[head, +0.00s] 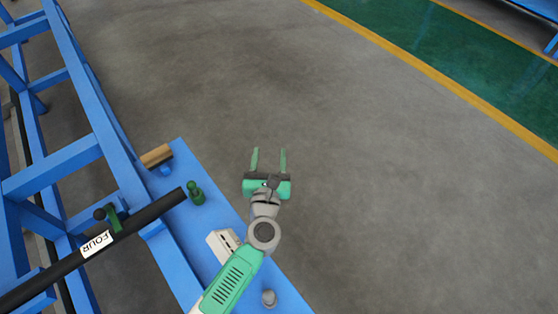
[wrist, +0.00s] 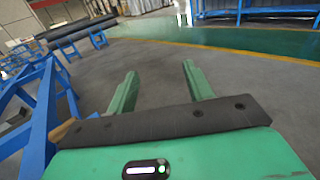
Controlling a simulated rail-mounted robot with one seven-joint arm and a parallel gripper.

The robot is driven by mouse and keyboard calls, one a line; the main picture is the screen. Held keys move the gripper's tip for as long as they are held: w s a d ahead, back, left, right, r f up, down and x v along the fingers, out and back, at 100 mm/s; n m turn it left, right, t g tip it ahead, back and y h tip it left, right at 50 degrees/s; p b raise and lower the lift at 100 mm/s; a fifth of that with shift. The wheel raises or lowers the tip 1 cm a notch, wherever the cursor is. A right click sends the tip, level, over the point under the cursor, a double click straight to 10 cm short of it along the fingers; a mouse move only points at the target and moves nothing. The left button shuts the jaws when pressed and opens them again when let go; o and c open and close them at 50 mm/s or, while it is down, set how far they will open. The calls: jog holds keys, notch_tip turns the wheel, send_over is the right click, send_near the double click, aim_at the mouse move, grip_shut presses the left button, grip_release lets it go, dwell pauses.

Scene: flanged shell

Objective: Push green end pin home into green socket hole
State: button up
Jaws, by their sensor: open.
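A green peg-like part (head: 196,193) stands on the blue bench top, close to the end of a black bar; it looks like the green end pin. Another green piece (head: 115,218) with a dark round knob sits at the black bar farther left; I cannot tell whether it holds the green socket hole. No hole is clearly visible. My gripper (head: 269,153) is open and empty, out over the floor to the right of the bench, apart from both green parts. Its two green fingers (wrist: 160,84) show in the wrist view with only floor between them.
The black bar (head: 150,212) labelled FOUR crosses the blue frame (head: 85,110). On the blue bench top (head: 185,225) are a brown block (head: 156,155), a white slotted block (head: 221,245) and a grey knob (head: 269,297). The grey floor (head: 350,150) to the right is clear.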

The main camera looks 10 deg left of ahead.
jog(key=shift+s+d+f, duration=0.1)
jog(key=shift+s+d, duration=0.2)
jog(key=shift+d, duration=0.6)
